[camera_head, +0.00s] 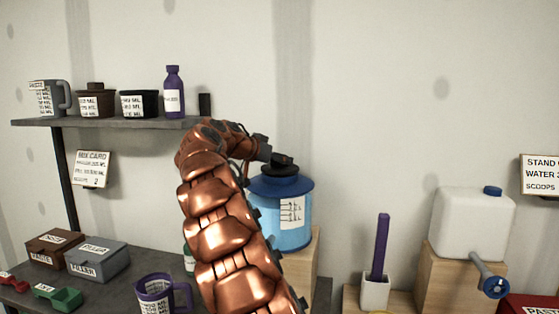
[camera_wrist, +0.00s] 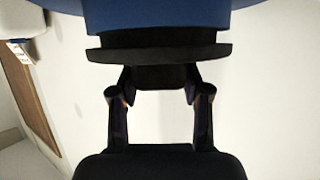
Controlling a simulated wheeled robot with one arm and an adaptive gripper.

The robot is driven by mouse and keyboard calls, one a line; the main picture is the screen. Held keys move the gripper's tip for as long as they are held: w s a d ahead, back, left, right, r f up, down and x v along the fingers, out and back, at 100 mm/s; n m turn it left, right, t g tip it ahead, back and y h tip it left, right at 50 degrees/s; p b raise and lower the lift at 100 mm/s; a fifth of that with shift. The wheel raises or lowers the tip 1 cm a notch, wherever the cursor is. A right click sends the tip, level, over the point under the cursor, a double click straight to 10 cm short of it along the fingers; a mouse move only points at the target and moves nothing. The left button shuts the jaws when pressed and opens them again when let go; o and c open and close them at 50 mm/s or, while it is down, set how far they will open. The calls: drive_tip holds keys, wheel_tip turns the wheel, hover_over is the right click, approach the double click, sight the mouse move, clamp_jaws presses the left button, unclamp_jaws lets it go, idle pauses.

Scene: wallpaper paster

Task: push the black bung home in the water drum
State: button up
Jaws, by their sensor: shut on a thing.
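The water drum (camera_head: 290,226) is light blue with a darker blue top and a white label, and it stands on a wooden block right of my arm. The black bung (camera_head: 283,160) is at the top of the drum. In the wrist view the bung (camera_wrist: 160,53) shows a wide black flange and a narrower grip, against the dark blue drum top (camera_wrist: 155,14). My gripper (camera_wrist: 162,92) is shut on the bung's grip, one finger at each side. In the head view my gripper (camera_head: 265,152) is small and partly hidden. How deep the bung sits cannot be told.
A shelf (camera_head: 150,122) with a jug, tubs and a purple bottle (camera_head: 173,95) is at the left. Boxes and a purple jug (camera_head: 160,295) stand on the bench below. A white water container (camera_head: 470,225) stands at the right. The wall above the drum is clear.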

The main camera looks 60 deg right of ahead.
drive_tip(key=shift+f+b, duration=0.5)
drive_tip(key=o, duration=1.4)
drive_tip(key=shift+o, duration=0.2)
drive_tip(key=shift+r, duration=0.1)
drive_tip(key=v, duration=1.2)
drive_tip(key=shift+s, duration=0.1)
